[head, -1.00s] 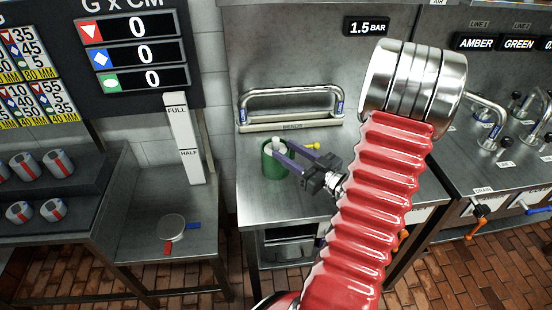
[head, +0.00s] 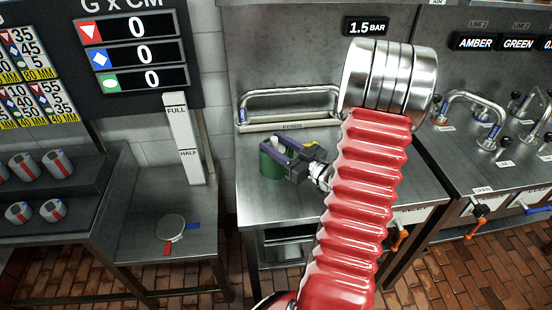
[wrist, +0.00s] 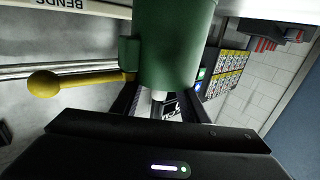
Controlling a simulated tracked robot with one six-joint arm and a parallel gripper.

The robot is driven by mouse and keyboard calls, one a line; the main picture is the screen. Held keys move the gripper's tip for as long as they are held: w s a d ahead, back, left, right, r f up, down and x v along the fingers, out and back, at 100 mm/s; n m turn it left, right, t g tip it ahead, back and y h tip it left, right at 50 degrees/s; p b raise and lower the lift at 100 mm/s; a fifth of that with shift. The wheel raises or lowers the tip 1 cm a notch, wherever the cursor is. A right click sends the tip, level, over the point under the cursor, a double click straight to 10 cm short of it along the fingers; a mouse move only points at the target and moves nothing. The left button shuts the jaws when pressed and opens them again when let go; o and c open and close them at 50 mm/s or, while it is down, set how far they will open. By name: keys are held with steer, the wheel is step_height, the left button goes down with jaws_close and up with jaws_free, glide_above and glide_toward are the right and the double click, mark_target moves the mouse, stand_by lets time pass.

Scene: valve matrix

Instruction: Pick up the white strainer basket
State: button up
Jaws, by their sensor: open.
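A green cylindrical body (head: 271,167) stands on the steel bench, and it fills the upper middle of the wrist view (wrist: 178,45). A small white piece, likely the strainer basket (head: 279,143), shows at its top, mostly hidden by my gripper in the head view. In the wrist view the white piece (wrist: 158,96) shows between my dark fingers. My gripper (head: 273,146) is open at the top of the green body, with a finger on either side of the white piece. I cannot tell whether the fingers touch it.
A yellow ball-ended lever (wrist: 80,82) sticks out from the green body, close to my gripper. A bent steel pipe on the BENDS rack (head: 290,122) stands behind. The bench front (head: 275,205) is clear. A round scale plate (head: 171,227) sits on the left-hand table.

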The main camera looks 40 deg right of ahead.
steer(key=shift+c, duration=0.5)
jaws_close()
stand_by(0.4)
